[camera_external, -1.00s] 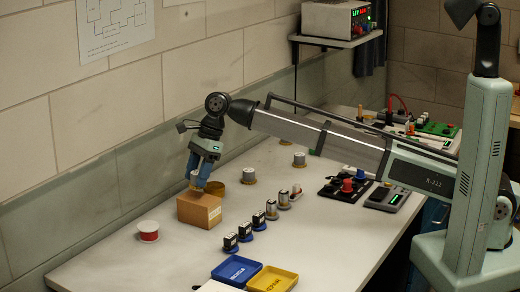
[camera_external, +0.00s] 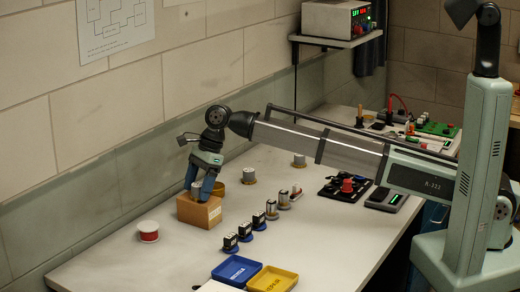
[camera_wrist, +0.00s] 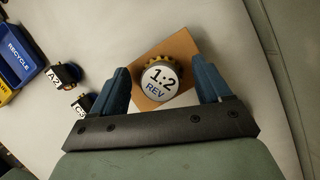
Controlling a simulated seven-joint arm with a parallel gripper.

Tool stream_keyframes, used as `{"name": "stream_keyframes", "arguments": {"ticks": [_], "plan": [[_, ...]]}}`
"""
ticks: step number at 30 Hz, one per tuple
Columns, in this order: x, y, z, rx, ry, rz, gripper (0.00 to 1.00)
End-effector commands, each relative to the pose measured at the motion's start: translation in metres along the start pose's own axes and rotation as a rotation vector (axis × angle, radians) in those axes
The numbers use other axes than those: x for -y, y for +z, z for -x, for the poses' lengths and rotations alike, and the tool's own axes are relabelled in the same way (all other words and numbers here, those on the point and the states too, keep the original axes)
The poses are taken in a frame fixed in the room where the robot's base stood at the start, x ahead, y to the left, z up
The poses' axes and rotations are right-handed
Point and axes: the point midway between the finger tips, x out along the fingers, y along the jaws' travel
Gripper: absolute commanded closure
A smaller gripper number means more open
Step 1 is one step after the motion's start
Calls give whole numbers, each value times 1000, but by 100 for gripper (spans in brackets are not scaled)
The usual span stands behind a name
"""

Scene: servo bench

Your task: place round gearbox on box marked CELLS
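The round gearbox (camera_wrist: 160,84), with a gold toothed rim and a pale face reading "1:2 REV", stands on top of the brown cardboard box (camera_wrist: 186,48). In the external view the gearbox (camera_external: 197,187) shows partly between my fingers, and the box (camera_external: 193,213) carries a white label on its right face, too small to read. My gripper (camera_wrist: 162,76) is open, one finger on each side of the gearbox, with a visible gap at both sides. It also shows in the external view (camera_external: 198,190), low over the box top.
A white-rimmed red spool (camera_external: 148,232) stands left of the box. A blue tray (camera_external: 237,270) and a yellow tray (camera_external: 272,280) lie at the front. The wall is close behind.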

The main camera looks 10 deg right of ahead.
Motion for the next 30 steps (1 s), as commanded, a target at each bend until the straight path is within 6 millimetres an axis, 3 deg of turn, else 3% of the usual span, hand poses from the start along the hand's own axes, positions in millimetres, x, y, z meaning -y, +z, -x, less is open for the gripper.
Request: {"name": "stream_keyframes", "arguments": {"ticks": [11, 30], "plan": [[0, 1, 8, 1, -1, 0, 22], [1, 1, 109, 1, -1, 0, 22]]}}
